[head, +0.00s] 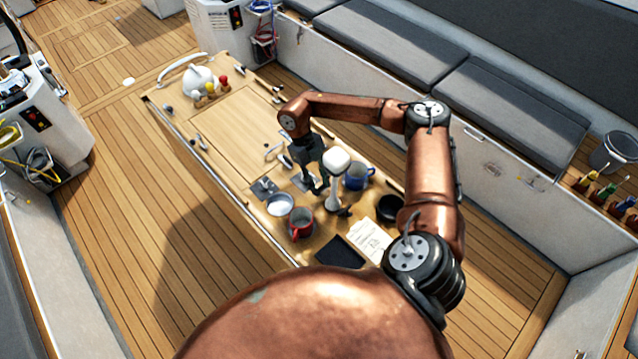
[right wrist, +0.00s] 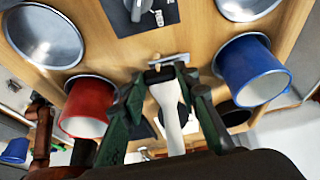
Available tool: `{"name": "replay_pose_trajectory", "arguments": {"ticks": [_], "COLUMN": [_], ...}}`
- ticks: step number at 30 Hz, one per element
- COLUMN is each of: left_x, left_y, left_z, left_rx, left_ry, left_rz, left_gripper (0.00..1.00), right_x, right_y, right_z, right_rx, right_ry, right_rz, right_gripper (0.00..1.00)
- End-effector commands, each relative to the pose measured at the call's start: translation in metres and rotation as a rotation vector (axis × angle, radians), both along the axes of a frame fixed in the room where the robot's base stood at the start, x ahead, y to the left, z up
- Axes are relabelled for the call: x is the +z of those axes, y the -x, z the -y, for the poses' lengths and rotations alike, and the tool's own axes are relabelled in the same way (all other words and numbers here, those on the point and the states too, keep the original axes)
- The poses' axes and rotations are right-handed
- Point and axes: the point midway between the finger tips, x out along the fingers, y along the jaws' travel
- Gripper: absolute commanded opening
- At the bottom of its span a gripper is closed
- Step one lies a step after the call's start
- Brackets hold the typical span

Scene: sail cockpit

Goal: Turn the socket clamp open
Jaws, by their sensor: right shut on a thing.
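The white stem (right wrist: 170,108) shows between the fingers. A short metal bar (right wrist: 169,61) lies just past the fingertips; I cannot tell whether it is the socket clamp's lever. The fingers hide most of what they grip. My left gripper is not in view.
The table's far wooden panel (head: 235,125) is clear.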

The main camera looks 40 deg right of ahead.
Motion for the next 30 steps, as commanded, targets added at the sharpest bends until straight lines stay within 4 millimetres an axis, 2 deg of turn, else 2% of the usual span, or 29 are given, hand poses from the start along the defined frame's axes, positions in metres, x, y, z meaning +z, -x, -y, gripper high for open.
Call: {"name": "replay_pose_trajectory", "arguments": {"ticks": [2, 3, 5, 13, 17, 20, 30], "left_x": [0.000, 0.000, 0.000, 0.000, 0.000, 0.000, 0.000], "left_y": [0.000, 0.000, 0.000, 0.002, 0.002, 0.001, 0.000], "left_z": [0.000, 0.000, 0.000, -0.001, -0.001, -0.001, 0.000], "left_rx": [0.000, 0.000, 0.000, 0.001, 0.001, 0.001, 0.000], "left_ry": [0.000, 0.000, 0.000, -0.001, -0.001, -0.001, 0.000], "left_rz": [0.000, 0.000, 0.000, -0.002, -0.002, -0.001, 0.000], "left_gripper": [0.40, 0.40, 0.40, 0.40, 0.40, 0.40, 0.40], "right_x": [0.001, 0.001, 0.001, 0.001, 0.009, 0.022, 0.086], "right_y": [0.000, 0.000, 0.000, 0.000, -0.004, -0.010, -0.036], "right_z": [0.001, 0.001, 0.001, 0.000, 0.000, -0.001, -0.003], "right_rx": [0.000, 0.000, 0.000, 0.000, 0.000, 0.000, 0.000], "right_ry": [0.001, 0.001, 0.001, 0.000, 0.000, 0.001, 0.001], "right_rz": [0.000, 0.000, 0.000, 0.000, 0.002, 0.003, 0.004], "right_gripper": [0.04, 0.31, 0.35, 0.36, 0.36, 0.36, 0.36]}}
